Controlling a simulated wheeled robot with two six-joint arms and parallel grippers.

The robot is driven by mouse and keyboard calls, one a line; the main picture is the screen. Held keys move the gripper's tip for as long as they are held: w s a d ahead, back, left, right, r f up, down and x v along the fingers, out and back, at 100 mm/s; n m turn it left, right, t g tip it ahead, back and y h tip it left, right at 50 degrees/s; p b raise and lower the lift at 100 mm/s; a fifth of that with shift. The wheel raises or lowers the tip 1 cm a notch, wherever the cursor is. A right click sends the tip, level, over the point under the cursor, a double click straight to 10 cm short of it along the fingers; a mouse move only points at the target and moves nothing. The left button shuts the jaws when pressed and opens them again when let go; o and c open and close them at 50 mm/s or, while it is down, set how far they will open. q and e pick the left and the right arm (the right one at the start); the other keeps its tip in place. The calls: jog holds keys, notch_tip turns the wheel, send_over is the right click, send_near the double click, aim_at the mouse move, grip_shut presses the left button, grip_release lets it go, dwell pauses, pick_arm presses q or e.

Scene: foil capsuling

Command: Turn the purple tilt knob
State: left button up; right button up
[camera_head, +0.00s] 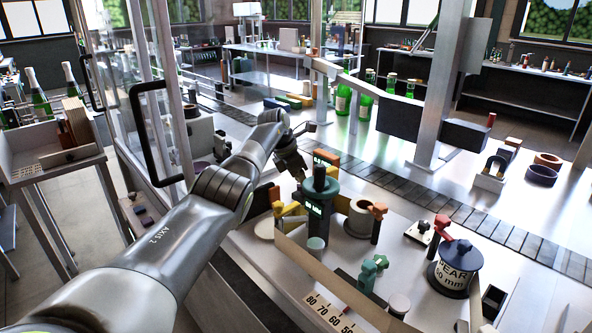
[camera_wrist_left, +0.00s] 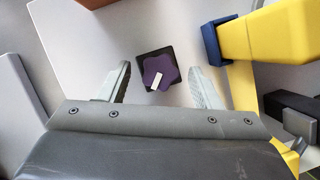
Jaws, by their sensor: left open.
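The purple tilt knob (camera_wrist_left: 160,71) is a star-shaped knob with a white mark, on a dark square base (camera_wrist_left: 144,60). In the left wrist view it lies between and a little beyond the fingertips of my left gripper (camera_wrist_left: 160,77). The gripper is open, with one finger on each side of the knob and visible gaps. In the head view my left gripper (camera_head: 291,163) is over the back of the workstation, beside a dark green device with a lit display (camera_head: 316,208). I cannot make out the knob there. My right gripper is not in view.
In the wrist view a yellow arm with a blue end (camera_wrist_left: 265,38) stands close on the right, near a dark block (camera_wrist_left: 290,108).

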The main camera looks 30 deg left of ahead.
pick_arm(q)
jog(key=b+v, duration=0.2)
jog(key=v, duration=1.5)
jog(key=shift+r, duration=0.15)
